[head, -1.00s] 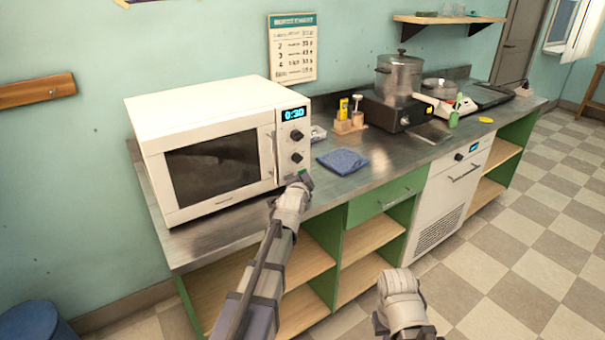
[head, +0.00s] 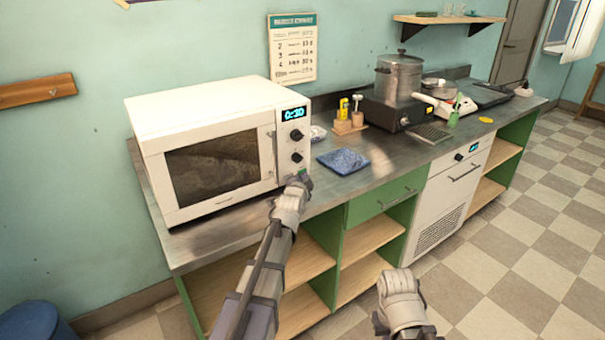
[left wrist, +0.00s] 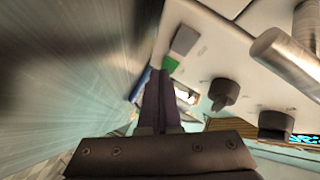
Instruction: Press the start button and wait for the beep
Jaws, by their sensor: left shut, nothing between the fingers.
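The white microwave (head: 215,105) stands on the steel counter, its door closed and its display (head: 293,114) reading 0:30. Its panel has two dark knobs, also seen in the left wrist view (left wrist: 222,94). The green button (left wrist: 170,65) sits low on the panel beside a grey one (left wrist: 185,40). My left gripper (head: 303,179) is shut and empty at the panel's lower corner. In the left wrist view its fingertips (left wrist: 158,73) are at the green button's edge; whether they press it I cannot tell. My right arm is low in the head view, its fingers hidden.
The microwave's metal handle (left wrist: 285,62) is close to my left gripper in the wrist view. A blue cloth (head: 343,161) lies on the counter right of the microwave. A pot (head: 398,75) stands on a dark burner farther right.

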